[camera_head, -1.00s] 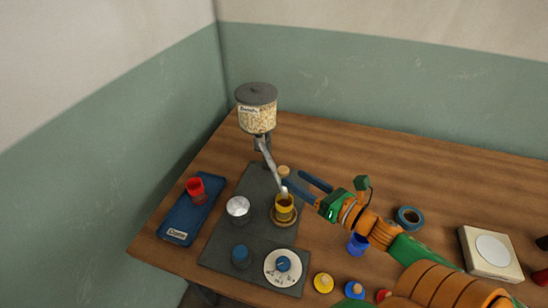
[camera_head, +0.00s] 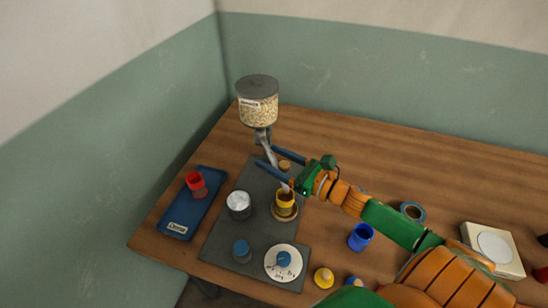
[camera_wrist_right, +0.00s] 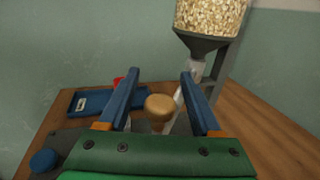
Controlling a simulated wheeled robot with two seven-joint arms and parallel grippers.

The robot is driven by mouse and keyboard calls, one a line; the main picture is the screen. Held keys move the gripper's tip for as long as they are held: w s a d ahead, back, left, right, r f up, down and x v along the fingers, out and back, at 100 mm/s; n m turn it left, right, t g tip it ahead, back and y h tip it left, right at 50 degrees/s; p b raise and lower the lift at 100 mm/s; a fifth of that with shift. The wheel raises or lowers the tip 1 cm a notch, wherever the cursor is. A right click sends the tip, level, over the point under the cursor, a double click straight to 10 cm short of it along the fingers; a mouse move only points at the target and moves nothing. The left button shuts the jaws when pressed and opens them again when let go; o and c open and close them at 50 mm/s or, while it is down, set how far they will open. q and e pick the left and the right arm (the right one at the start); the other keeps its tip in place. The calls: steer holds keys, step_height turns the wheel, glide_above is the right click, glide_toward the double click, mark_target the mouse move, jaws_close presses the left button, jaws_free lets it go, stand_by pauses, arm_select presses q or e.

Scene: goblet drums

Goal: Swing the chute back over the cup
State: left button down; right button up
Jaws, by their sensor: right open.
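The grey metal chute (camera_head: 272,162) slopes down from under the grain hopper (camera_head: 258,104). Its lower end is at the rim of the yellow cup (camera_head: 286,202), which stands on a round wooden coaster. My right gripper (camera_head: 264,156) is open, its two blue fingers at the upper part of the chute. In the right wrist view the gripper (camera_wrist_right: 155,82) shows the wooden knob (camera_wrist_right: 161,107) and part of the pale chute (camera_wrist_right: 179,117) between its fingers; the right finger hides some of the chute. I cannot tell whether the fingers touch it. My left gripper is not in view.
A silver cup (camera_head: 239,203) and a white dial (camera_head: 283,263) are on the dark mat (camera_head: 222,240). A red cup (camera_head: 195,182) stands on the blue tray (camera_head: 178,222) at left. A blue cup (camera_head: 361,236) and tape roll (camera_head: 412,211) lie right.

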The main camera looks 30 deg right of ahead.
jaws_close()
stand_by(1.3)
